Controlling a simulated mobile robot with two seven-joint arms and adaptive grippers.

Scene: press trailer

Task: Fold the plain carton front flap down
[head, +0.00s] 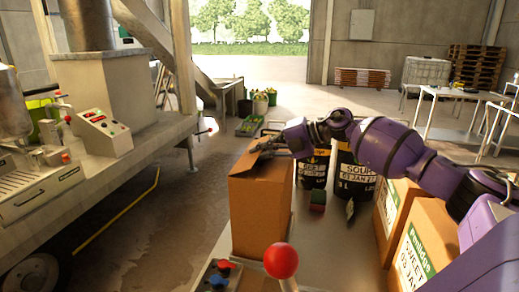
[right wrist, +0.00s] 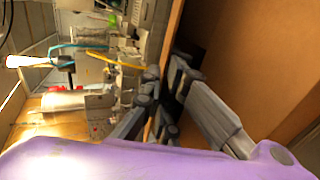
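The plain carton (head: 260,210) stands upright in the middle of the head view, a tall brown box with no label on its visible sides. A flap (head: 245,163) shows at its top left, slanting upward. My right gripper (head: 264,147) is at the top of the carton, close to this flap. In the right wrist view the fingers of my right gripper (right wrist: 162,92) are beside the carton's brown board (right wrist: 255,55), with a thin board edge running between or just behind them. I cannot tell whether they grip it. My left gripper is not in view.
Dark labelled drums (head: 347,173) stand behind the carton to the right. Labelled cartons (head: 425,235) are at the lower right. A red ball knob (head: 281,260) rises in front. A machine with a control box (head: 103,130) is on the left. Open floor lies between machine and carton.

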